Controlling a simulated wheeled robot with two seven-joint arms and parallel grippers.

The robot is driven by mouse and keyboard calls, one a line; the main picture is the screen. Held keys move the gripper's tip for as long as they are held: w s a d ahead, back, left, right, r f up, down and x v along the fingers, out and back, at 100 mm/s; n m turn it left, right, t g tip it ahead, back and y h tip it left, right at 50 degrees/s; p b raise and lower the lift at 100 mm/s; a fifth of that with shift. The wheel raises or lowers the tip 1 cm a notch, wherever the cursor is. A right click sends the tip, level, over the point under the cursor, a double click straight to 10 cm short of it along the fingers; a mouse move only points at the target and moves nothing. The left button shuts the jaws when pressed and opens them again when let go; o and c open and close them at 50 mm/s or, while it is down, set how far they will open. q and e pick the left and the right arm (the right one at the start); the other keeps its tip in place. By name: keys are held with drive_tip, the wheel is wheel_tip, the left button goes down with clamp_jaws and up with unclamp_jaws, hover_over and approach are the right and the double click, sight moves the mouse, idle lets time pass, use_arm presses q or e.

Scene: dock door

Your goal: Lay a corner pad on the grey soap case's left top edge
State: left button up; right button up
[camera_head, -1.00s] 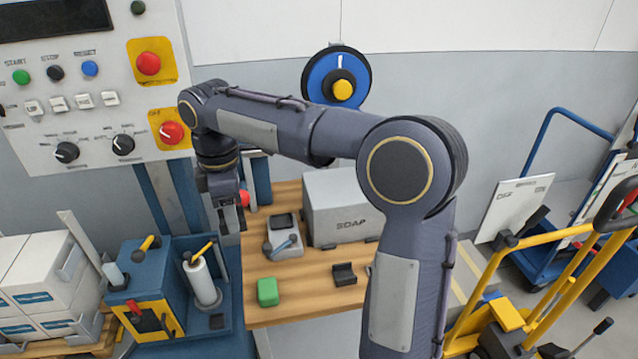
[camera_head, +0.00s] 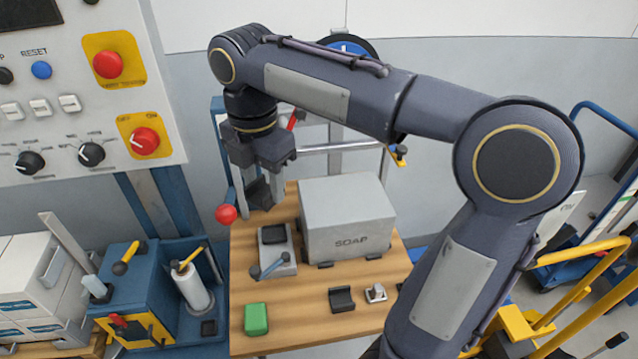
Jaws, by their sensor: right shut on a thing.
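The grey soap case (camera_head: 347,222), marked SOAP, stands on the wooden table; its top and front show. My right gripper (camera_head: 262,196) is to the left of the case, roughly level with its top in the picture, and apart from it. It is shut on a dark corner pad (camera_head: 259,193), partly hidden by the fingers. Another black corner pad (camera_head: 342,299) lies on the table in front of the case. My left gripper is not in view.
A grey device with a blue lever (camera_head: 277,251) stands left of the case. A green block (camera_head: 256,319) and a small metal piece (camera_head: 376,293) lie near the table's (camera_head: 300,322) front. A red ball knob (camera_head: 226,214) is close to the gripper's left.

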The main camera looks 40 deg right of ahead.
drive_tip(key=w+d+f, duration=0.1)
drive_tip(key=d+f, duration=0.1)
drive_tip(key=d, duration=0.2)
drive_tip(key=w+d+f+p, duration=0.1)
drive_tip(key=d+f, duration=0.2)
drive_tip(key=d, duration=0.1)
drive_tip(key=w+d+f, duration=0.2)
drive_tip(key=d+f, duration=0.1)
drive_tip(key=d, duration=0.1)
drive_tip(key=shift+d+f+p, duration=0.15)
drive_tip(key=shift+d+p, duration=0.2)
drive_tip(key=shift+d, duration=0.05)
drive_tip(key=shift+w+d+f, duration=0.2)
drive_tip(key=shift+d+f, duration=0.15)
drive_tip(key=shift+f, duration=0.1)
drive_tip(key=f, duration=0.3)
drive_tip(key=shift+d+f, duration=0.15)
drive_tip(key=shift+d, duration=0.15)
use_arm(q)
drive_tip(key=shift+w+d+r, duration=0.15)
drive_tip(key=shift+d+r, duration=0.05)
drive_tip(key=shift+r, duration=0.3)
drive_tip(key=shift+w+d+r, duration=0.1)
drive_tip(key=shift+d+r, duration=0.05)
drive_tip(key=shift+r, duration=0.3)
use_arm(e)
drive_tip(key=shift+f, duration=0.25)
